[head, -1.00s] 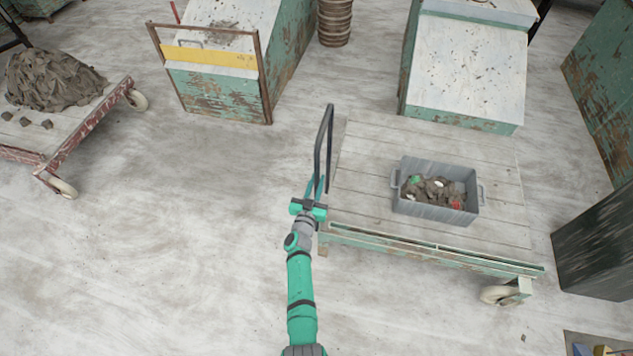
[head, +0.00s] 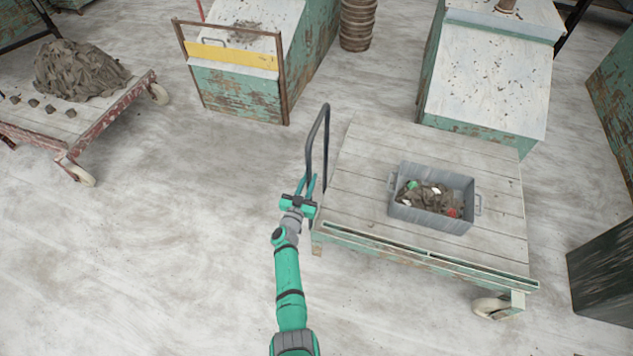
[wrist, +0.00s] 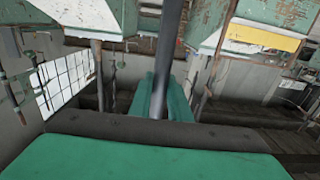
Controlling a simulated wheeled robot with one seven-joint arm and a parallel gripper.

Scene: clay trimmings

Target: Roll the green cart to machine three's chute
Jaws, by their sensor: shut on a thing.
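The green cart (head: 350,195) has a pale plank deck, a chipped green frame and a dark upright handle (head: 325,125) at its left end. My gripper (head: 310,184) is shut on this handle; the dark bar also shows between the fingers in the wrist view (wrist: 168,65). A grey bin (head: 425,215) with clay scraps and a few coloured bits sits on the deck. Two machines with sloping pale chutes stand beyond: one with a yellow-barred gate (head: 232,55) at the back left, one ungated (head: 485,85) right behind the cart. I see no machine numbers.
A red cart (head: 105,120) with a clay heap stands at the far left. A stack of round brown things (head: 357,25) stands between the machines. A dark box (head: 605,275) is close to the cart's right end. Floor at left and front is clear.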

